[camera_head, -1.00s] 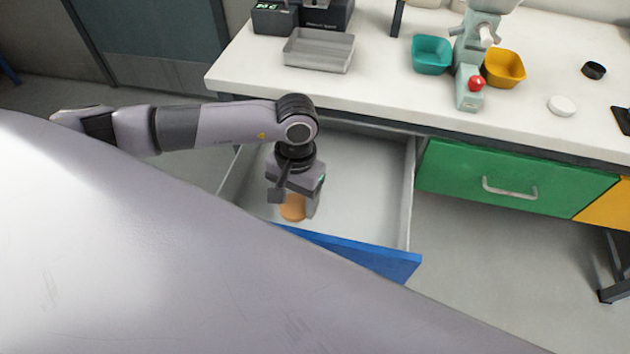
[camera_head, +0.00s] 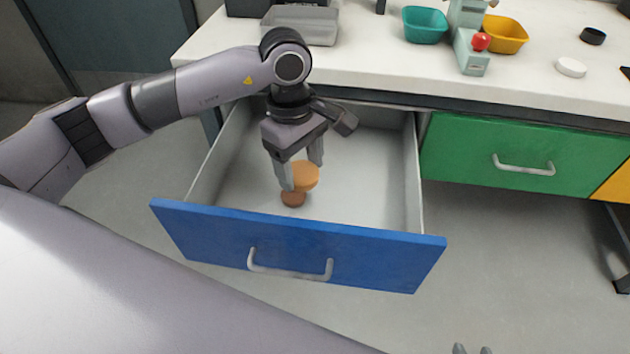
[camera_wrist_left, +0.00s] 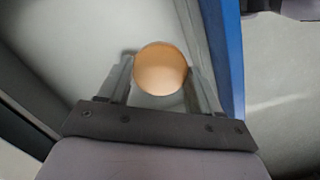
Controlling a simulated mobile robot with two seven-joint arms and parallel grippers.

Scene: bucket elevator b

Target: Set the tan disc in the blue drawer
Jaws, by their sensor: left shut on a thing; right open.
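The tan disc (camera_head: 306,176) is held between the fingers of my left gripper (camera_head: 301,172), inside the open blue drawer (camera_head: 300,240). In the left wrist view the tan disc (camera_wrist_left: 160,68) sits between both fingertips (camera_wrist_left: 160,75), with the drawer's pale floor behind it and its blue front at the right. A darker brown round shape (camera_head: 293,199) shows just below the disc; I cannot tell whether it is a separate thing or how high the disc is above the floor. Only the tips of my right gripper (camera_head: 471,350) show at the bottom edge, open, with nothing seen between them.
The white worktop (camera_head: 370,70) lies behind the drawer, with a grey tray (camera_head: 302,26), a teal bin (camera_head: 425,24), a yellow bin (camera_head: 504,34) and a white round lid (camera_head: 571,67). A shut green drawer (camera_head: 525,160) is to the right. The drawer's right side is empty.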

